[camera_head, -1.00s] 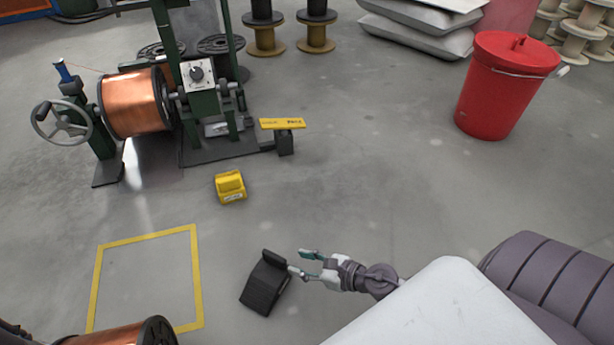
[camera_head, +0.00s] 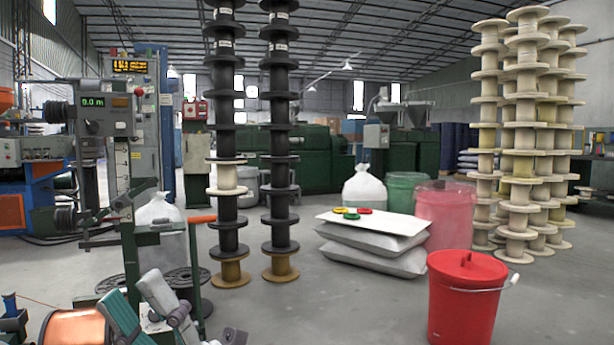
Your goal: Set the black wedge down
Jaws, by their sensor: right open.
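The black wedge is not clearly visible in the head view now, and the floor where it stood is below the picture. My left gripper is not in view.
A copper spool (camera_head: 76,328) shows at the bottom left. A red lidded bucket (camera_head: 466,305) stands at the lower right. Stacked sacks (camera_head: 372,244) and tall black spool columns (camera_head: 279,150) stand behind. The grey floor (camera_head: 330,310) in the middle is clear.

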